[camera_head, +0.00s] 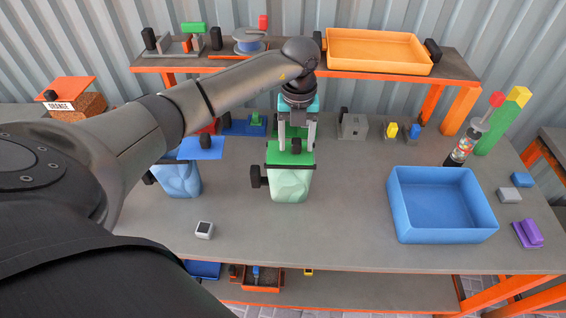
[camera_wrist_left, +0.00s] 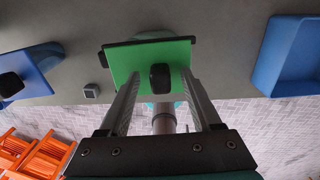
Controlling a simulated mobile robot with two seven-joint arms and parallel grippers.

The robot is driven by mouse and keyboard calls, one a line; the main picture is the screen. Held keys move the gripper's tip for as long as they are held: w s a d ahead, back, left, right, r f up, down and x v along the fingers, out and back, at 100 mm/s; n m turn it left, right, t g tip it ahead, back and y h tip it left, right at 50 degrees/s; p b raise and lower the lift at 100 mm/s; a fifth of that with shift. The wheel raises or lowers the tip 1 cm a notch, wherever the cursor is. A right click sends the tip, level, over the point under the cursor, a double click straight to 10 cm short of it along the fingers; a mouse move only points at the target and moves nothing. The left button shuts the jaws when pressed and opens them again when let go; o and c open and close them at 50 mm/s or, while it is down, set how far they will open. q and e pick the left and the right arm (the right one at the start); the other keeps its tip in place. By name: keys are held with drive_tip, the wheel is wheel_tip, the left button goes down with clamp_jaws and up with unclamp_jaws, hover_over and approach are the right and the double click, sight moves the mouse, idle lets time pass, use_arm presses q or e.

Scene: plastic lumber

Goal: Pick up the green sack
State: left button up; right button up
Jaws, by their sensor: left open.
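The green sack (camera_head: 289,185) stands upright near the middle of the grey table. It has a pale green translucent body, a flat green top (camera_head: 290,155) and a black knob. My left gripper (camera_head: 296,148) points down right over it, with its two fingers open on either side of the black knob. In the left wrist view the green top (camera_wrist_left: 138,62) and knob (camera_wrist_left: 160,77) lie between and beyond the open fingers (camera_wrist_left: 160,85). I cannot tell whether the fingers touch the sack. My right gripper is not in view.
A blue sack (camera_head: 180,178) stands to the left, partly behind my arm. A blue bin (camera_head: 442,232) is at the right. An orange tray (camera_head: 378,66) sits on the raised shelf behind. Bare table lies between sack and bin.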

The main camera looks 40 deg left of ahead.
use_arm(q)
drive_tip(key=shift+f, duration=0.25)
clamp_jaws()
idle(0.3)
drive_tip(key=shift+r, duration=0.1)
idle(0.8)
